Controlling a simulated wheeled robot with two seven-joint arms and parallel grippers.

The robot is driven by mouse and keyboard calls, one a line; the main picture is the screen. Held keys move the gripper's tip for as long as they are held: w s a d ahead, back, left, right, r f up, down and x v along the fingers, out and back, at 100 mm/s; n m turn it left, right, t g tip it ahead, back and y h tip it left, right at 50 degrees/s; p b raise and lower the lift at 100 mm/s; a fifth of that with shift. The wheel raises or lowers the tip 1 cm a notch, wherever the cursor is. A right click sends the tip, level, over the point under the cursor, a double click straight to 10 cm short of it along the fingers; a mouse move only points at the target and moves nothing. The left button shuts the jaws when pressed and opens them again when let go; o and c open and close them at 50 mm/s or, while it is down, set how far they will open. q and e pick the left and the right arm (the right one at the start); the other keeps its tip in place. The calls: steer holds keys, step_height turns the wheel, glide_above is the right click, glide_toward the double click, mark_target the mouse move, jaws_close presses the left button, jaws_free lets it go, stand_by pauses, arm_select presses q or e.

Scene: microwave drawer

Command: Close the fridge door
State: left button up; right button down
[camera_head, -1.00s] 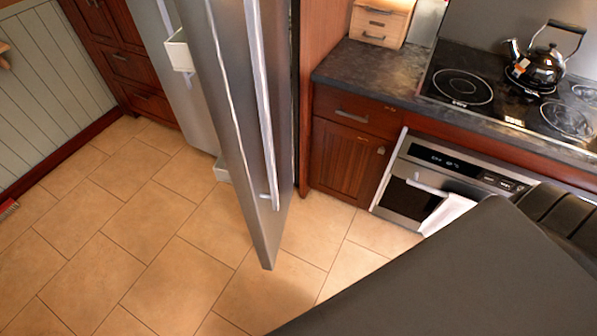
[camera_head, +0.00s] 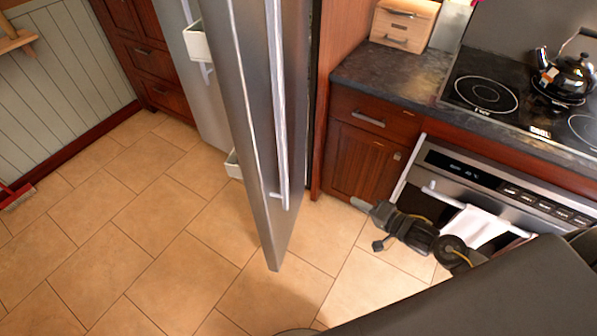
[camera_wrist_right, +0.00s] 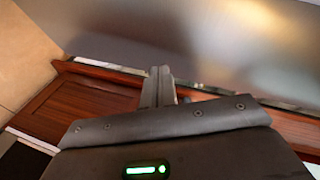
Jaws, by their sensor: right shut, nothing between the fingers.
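The fridge door (camera_head: 258,120) is a tall brushed-steel panel standing open, with a long vertical handle (camera_head: 280,110) on its right face. White shelf bins show on its left side. My right gripper (camera_head: 356,202) is to the right of the door, low in front of the wooden cabinet, and apart from the handle. In the right wrist view its fingers (camera_wrist_right: 160,72) are shut and empty, pointing toward a large brushed-metal surface (camera_wrist_right: 230,45); contact with it cannot be told. My left gripper is not in view.
The wooden cabinet (camera_head: 358,160), counter (camera_head: 395,78) and oven (camera_head: 460,180) with a white towel (camera_head: 473,226) stand right of the door. A kettle (camera_head: 567,75) sits on the stove.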

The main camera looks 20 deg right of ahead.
steer(key=s+a+r+y, duration=0.2)
steer(key=a+r+y, duration=0.35)
steer(key=r, duration=0.75)
steer(key=p, duration=0.3)
glide_toward(287, 165)
steer(key=shift+g, duration=0.4)
steer(key=x, duration=0.5)
steer(key=shift+w+r, duration=0.15)
steer(key=shift+r, duration=0.1)
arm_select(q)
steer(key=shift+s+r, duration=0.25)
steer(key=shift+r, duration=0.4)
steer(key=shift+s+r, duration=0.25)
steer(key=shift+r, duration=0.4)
arm_select(e)
steer(key=shift+x, duration=0.8)
steer(key=shift+f+m, duration=0.15)
steer(key=shift+m, duration=0.15)
